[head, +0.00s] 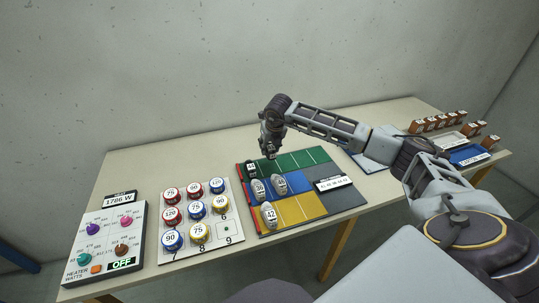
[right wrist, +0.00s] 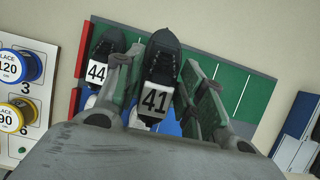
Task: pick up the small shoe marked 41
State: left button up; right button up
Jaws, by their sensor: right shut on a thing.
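The small dark shoe marked 41 (right wrist: 162,58) is between the fingers of my right gripper (right wrist: 160,80), its number plate facing the wrist camera. The right gripper is shut on it. In the head view the right gripper (head: 270,150) points down over the back left of the colored mat (head: 312,158); the shoe is hard to make out there. A dark shoe marked 44 (right wrist: 103,62) stands just left of the gripper and also shows in the head view (head: 250,168). My left gripper is not in view.
Grey shoes (head: 259,189) stand on the blue strip and one marked 42 (head: 269,214) on the yellow strip. A board of colored spools (head: 226,228) and a heater panel (head: 108,240) lie left. Brown blocks (head: 438,122) line the right end of the table.

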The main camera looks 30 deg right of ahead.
jog(key=shift+r, duration=0.9)
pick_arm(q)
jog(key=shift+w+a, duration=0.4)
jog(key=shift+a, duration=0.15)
pick_arm(e)
jog(key=shift+r, duration=0.35)
